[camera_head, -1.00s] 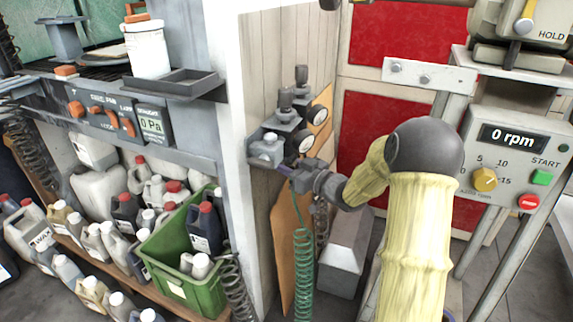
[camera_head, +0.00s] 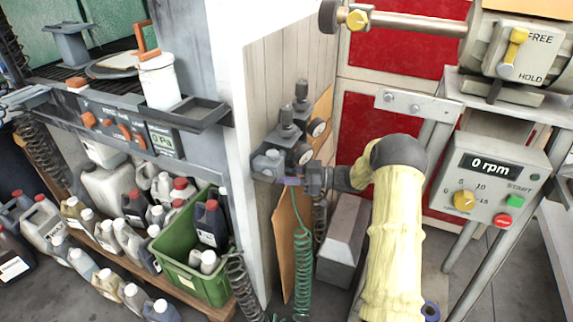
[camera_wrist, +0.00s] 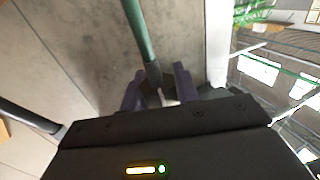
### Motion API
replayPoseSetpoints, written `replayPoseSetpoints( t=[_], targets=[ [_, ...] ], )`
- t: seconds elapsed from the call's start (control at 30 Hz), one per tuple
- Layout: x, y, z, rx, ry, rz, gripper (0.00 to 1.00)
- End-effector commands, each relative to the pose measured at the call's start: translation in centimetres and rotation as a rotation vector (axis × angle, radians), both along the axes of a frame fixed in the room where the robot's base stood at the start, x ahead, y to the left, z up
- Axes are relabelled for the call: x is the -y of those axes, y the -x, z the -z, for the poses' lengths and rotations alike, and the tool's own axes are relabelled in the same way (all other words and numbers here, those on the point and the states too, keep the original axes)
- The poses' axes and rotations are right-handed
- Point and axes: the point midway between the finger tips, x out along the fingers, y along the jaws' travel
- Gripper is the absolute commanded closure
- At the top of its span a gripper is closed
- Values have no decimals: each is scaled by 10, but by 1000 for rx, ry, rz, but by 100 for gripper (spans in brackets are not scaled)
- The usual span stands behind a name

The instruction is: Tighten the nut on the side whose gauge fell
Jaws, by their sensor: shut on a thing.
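The grey regulator unit (camera_head: 272,160) is mounted on the side of the white partition in the head view, with two round gauges, an upper one (camera_head: 317,127) and a lower one (camera_head: 304,154). Their needles are too small to read. My gripper (camera_head: 291,181) is at the unit's underside, above the coiled green hose (camera_head: 302,245). In the wrist view, the green hose (camera_wrist: 142,40) runs down to between my purple fingers (camera_wrist: 160,92). They are shut on what looks like the hose-end nut, mostly hidden by the fingers.
A machine with a 0 rpm panel (camera_head: 492,165) stands at right. A brown board (camera_head: 290,235) and a grey box (camera_head: 343,245) stand below the gripper.

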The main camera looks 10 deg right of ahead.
Motion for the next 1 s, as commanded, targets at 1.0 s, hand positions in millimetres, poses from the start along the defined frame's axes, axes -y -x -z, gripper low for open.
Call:
replayPoseSetpoints(
  t=[1.0],
  targets=[
    [0, 4, 0, 0, -1, -293, 65]
  ],
)
